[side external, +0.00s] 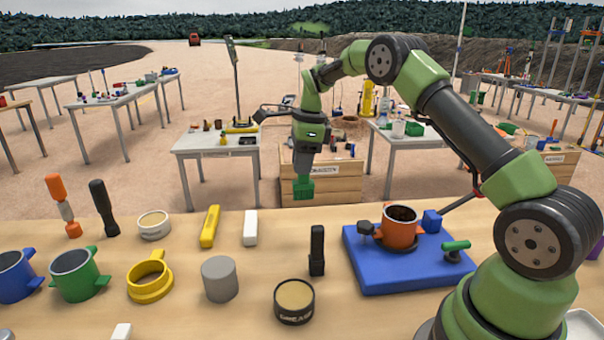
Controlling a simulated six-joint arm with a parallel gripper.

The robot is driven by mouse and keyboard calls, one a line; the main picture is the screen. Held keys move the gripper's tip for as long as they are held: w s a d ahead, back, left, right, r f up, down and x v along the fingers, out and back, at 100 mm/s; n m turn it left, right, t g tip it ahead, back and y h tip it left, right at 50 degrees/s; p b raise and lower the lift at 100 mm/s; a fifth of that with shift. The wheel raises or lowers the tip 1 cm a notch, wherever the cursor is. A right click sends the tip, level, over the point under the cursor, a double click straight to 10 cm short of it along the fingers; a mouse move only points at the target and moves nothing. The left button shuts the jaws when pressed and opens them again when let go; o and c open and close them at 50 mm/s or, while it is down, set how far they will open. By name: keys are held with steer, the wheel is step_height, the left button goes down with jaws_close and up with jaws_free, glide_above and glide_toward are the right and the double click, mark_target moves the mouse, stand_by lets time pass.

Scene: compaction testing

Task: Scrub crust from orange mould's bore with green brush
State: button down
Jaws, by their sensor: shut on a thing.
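The orange mould (399,235) stands upright on a blue base plate (375,279) at the right of the bench. Its open top shows a dark brown inside; the crust itself cannot be made out at this size. My gripper (305,168) points down at the centre of the view, raised above the bench, left of and higher in the picture than the mould. It is shut on the green brush (303,189), which shows as a green block below the fingers. The brush is clear of the mould. Its grip portion is hidden.
On the blue plate, a blue block (432,221), a dark knob (366,229) and a green-handled clamp (456,246) surround the mould. A black upright tool (317,250), grease tin (294,301) and grey cylinder (219,279) stand left of it. Green (75,275) and blue moulds stand far left.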

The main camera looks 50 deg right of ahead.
steer(key=c, duration=1.7)
jaws_free()
steer(key=shift+c, duration=0.2)
jaws_close()
steer(key=s+d+r, duration=0.2)
steer(key=s+d, duration=0.2)
steer(key=s, duration=0.6)
steer(key=s+d+r, duration=0.2)
steer(key=s+d, duration=0.1)
steer(key=s, duration=0.7)
step_height(320, 180, down, 7)
steer(key=shift+d+r, duration=0.15)
steer(key=shift+r, duration=0.05)
steer(key=shift+s, duration=0.1)
steer(key=shift+d+r, duration=0.1)
